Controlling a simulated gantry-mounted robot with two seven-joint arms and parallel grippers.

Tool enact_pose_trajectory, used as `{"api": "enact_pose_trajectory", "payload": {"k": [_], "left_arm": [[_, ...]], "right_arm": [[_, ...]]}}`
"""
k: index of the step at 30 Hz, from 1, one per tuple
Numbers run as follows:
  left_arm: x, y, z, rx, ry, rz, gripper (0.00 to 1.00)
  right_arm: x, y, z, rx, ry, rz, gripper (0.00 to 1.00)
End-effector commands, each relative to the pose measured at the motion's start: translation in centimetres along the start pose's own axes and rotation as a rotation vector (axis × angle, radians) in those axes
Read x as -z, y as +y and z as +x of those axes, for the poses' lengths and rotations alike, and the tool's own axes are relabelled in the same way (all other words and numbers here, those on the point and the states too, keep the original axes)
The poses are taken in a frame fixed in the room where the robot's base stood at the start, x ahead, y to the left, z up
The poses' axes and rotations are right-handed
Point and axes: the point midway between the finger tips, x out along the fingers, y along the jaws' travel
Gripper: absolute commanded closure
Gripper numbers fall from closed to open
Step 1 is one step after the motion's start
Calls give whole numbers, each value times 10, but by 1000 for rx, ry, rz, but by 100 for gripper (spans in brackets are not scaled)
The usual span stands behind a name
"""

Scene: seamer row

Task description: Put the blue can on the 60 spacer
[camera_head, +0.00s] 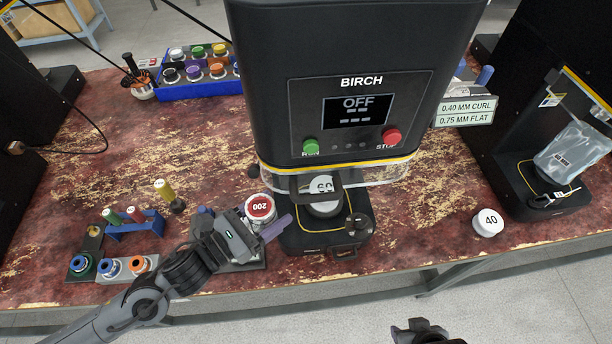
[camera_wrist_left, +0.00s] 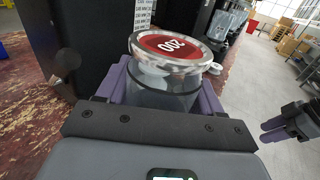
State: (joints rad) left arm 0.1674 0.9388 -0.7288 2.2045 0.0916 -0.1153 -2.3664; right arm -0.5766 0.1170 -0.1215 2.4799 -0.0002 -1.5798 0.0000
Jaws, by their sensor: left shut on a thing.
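My left gripper (camera_head: 246,224) is shut on a clear-sided container with a red-and-white top (camera_head: 261,206) marked 200. In the left wrist view the container (camera_wrist_left: 165,92) sits upright between the purple fingers, its red top above them. It is just left of the BIRCH machine's base. The white 60 spacer (camera_head: 323,206) is on that base, partly hidden by the clear guard and a black handle. I cannot make out a blue can. My right gripper (camera_wrist_left: 287,123) shows at the right of the left wrist view; its opening is unclear.
The BIRCH machine (camera_head: 352,60) reads OFF. A white 40 spacer (camera_head: 488,222) lies to the right, before another machine (camera_head: 548,190). A blue rack (camera_head: 135,229) and small coloured parts stand at left. A blue tray (camera_head: 200,89) holds several coloured pieces behind.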

Motion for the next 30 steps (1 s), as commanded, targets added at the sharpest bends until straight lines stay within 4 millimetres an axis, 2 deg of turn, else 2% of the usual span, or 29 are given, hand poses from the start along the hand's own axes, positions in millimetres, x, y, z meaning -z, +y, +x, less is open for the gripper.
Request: {"api": "enact_pose_trajectory", "payload": {"k": [5,12,18,21,30], "left_arm": [[6,2,17,-4,-6,-3,62],[6,2,74,-4,-7,-1,62],[7,2,114,-3,-3,-1,62],[7,2,126,-4,-3,-1,62],[7,2,145,-3,-1,-1,62]], "right_arm": [[-3,2,2,-5,-6,-4,57],[-6,3,6,-8,-9,-6,57],[-5,2,8,-5,-6,-4,57],[-5,1,9,-3,-6,-2,57],[-5,0,11,0,-3,2,57]]}}
